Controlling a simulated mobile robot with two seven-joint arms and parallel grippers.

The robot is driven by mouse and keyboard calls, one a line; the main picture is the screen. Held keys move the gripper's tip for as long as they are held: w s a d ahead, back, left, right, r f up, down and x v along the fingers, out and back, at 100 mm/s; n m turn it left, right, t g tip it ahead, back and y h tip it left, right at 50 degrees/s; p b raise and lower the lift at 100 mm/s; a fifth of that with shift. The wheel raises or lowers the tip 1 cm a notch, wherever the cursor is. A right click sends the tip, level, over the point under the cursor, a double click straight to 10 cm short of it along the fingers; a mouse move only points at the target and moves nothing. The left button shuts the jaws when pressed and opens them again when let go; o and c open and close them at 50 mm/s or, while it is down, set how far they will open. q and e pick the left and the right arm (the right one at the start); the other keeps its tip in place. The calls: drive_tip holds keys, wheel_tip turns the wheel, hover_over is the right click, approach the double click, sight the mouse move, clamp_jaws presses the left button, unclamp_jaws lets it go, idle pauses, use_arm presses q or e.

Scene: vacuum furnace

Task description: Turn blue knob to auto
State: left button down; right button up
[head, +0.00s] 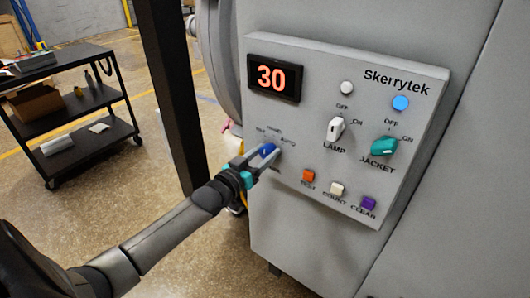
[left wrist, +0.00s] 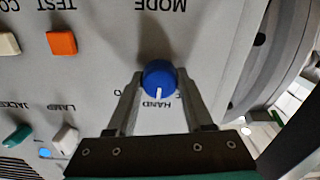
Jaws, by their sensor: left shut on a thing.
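The blue knob (head: 267,150) is on the lower left of the grey control panel (head: 330,75). It also shows in the left wrist view (left wrist: 159,75), where the picture is upside down. Its white pointer line points at the HAND label. In the head view the AUTO label (head: 288,141) is up and right of the knob. My left gripper (head: 264,154) has a finger on each side of the knob and is shut on it. The fingers hide part of the labels around it. My right gripper is not in view.
A white LAMP knob (head: 335,129) and a teal JACKET knob (head: 383,146) are to the right. Orange TEST (head: 308,175), cream COUNT (head: 336,189) and purple CLEAR (head: 368,203) buttons are below. The display (head: 273,78) reads 30. A black cart (head: 85,102) stands far left.

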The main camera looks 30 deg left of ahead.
use_arm(q)
drive_tip(key=m+p, duration=0.1)
drive_tip(key=m, duration=0.3)
drive_tip(key=shift+m+p, duration=0.35)
drive_tip(key=shift+m, duration=0.05)
drive_tip(key=shift+d+m+p, duration=0.1)
drive_tip(key=shift+m+p, duration=0.25)
drive_tip(key=shift+m, duration=1.85)
drive_tip(key=shift+c, duration=1.5)
unclamp_jaws()
drive_tip(key=s+a, duration=0.1)
drive_tip(key=s, duration=1.4)
drive_tip(key=shift+s, duration=0.15)
drive_tip(key=shift+a, duration=0.1)
